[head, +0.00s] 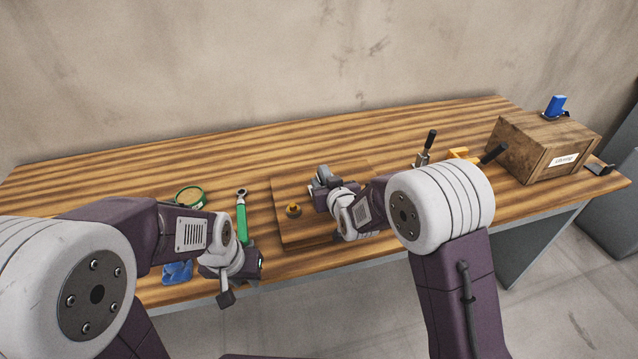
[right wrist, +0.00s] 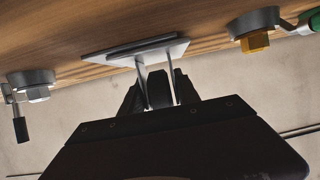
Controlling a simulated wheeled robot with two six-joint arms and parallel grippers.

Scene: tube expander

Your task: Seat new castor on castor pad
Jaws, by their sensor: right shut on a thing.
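My right gripper (head: 322,181) is over the wooden board (head: 290,187) at the middle of the table. A flat grey square plate (right wrist: 112,52) lies at the fingertips, close to the board. It looks layered; I cannot tell which layer is the castor's plate and which is the castor pad, or whether they touch. My left gripper (head: 240,286) hangs at the table's front edge; its jaws are unclear.
A black-handled tool (head: 425,150) and wooden crate (head: 545,145) stand right. The table's back left is clear.

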